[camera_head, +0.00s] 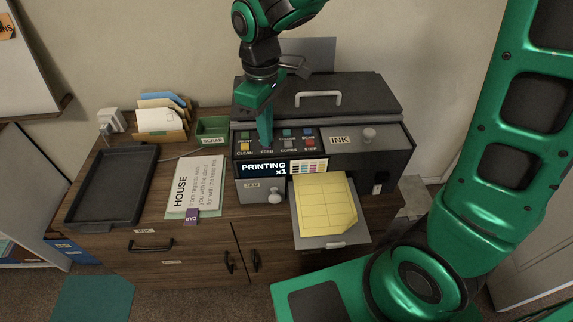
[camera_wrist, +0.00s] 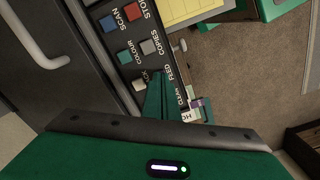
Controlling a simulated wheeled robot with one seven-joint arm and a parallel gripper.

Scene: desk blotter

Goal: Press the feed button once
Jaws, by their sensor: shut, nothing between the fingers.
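The printer's control panel (camera_head: 277,138) carries two rows of small coloured buttons with labels. My gripper (camera_head: 264,143) is shut and empty, and its fingertips point down at the panel just above the FEED label (camera_head: 267,151). The feed button itself is hidden behind the fingertips. In the wrist view, my gripper (camera_wrist: 155,95) stands over the panel beside the FEED label (camera_wrist: 170,72), with the grey COPIES button (camera_wrist: 148,47) and green button (camera_wrist: 125,57) nearby. I cannot tell whether the fingers touch the button. The display (camera_head: 263,168) reads "PRINTING x1".
The output tray (camera_head: 333,243) is out at the front with yellow label sheets (camera_head: 324,205) on it. A black tray (camera_head: 112,186), a printed card (camera_head: 193,189), an envelope holder (camera_head: 162,118) and a green scrap box (camera_head: 212,130) stand to the left.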

